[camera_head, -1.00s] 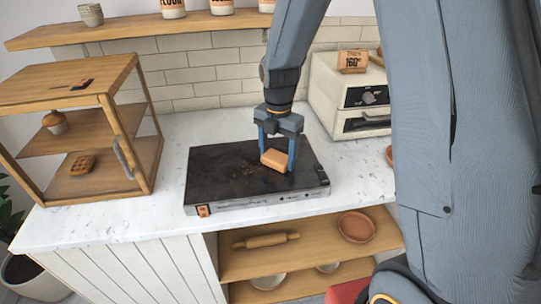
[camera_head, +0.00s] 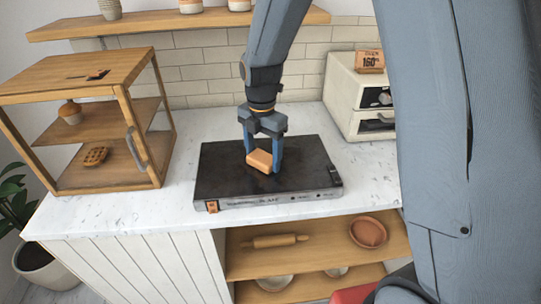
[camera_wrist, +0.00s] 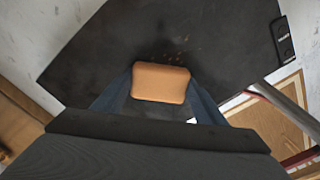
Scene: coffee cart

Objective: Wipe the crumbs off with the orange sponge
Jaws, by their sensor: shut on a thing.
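The orange sponge (camera_head: 260,161) is held between the two blue fingers of my gripper (camera_head: 262,158), which is shut on it. The sponge is at the black top of a flat appliance (camera_head: 222,178) on the marble counter. I cannot tell whether the sponge touches the surface. In the wrist view the sponge (camera_wrist: 161,82) shows between the fingers, and a few small brown crumbs (camera_wrist: 176,58) lie on the dark top just beyond it. The crumbs are too small to make out in the head view.
A wooden display case (camera_head: 150,62) with pastries stands at the left. A cream oven (camera_head: 345,85) stands at the back right. Bare marble (camera_head: 110,212) lies left of the appliance. Shelves below hold a rolling pin (camera_head: 275,241) and a terracotta bowl (camera_head: 368,232).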

